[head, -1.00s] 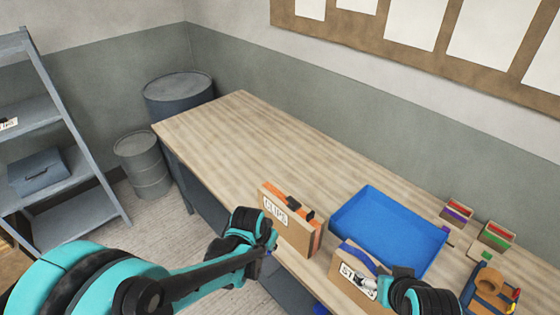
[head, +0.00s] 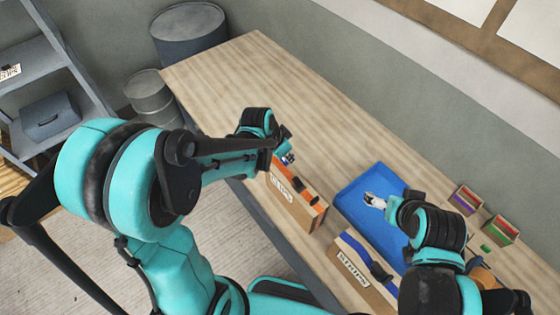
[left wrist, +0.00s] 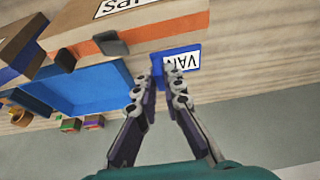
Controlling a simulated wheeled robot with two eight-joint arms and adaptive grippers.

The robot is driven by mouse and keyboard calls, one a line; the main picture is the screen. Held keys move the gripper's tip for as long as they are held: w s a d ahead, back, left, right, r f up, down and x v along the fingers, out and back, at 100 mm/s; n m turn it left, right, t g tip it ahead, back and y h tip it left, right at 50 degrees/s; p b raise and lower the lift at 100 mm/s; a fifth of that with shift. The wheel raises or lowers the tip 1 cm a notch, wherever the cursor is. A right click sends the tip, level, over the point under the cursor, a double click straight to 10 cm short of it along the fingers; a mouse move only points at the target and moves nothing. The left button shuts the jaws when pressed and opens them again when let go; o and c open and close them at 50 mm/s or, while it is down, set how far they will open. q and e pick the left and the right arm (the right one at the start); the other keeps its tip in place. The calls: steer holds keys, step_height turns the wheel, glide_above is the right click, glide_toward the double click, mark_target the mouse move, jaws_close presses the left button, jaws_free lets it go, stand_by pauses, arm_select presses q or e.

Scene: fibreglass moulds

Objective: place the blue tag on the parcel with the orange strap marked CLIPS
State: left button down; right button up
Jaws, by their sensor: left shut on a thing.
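My left gripper (head: 284,154) is above the parcel's far left end. In the left wrist view my left gripper (left wrist: 164,72) is shut on a blue tag (left wrist: 184,53) with a white label reading VAN, held beside the parcel and seemingly apart from it. My right gripper (head: 374,201) hovers over the blue tray (head: 350,193); its opening is too small to judge.
A second parcel with a blue strap, marked STRIPS (head: 350,262), stands at the front right. Small boxes with red and purple (head: 466,199) and green (head: 501,229) stand behind the tray. The table (head: 240,80) is clear at the far left.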

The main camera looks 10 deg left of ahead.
mark_target(280, 169)
arm_select(q)
steer(key=a+f, duration=0.1)
steer(key=w+a+f, duration=0.1)
steer(key=shift+a, duration=0.4)
step_height(280, 169, down, 3)
steer(key=shift+s+f+b, duration=0.1)
steer(key=shift+f+b, duration=0.05)
steer(key=shift+b, duration=0.25)
steer(key=shift+f, duration=0.25)
steer(key=shift+f, duration=0.1)
steer(key=c, duration=1.6)
jaws_free()
steer(key=shift+c, duration=0.2)
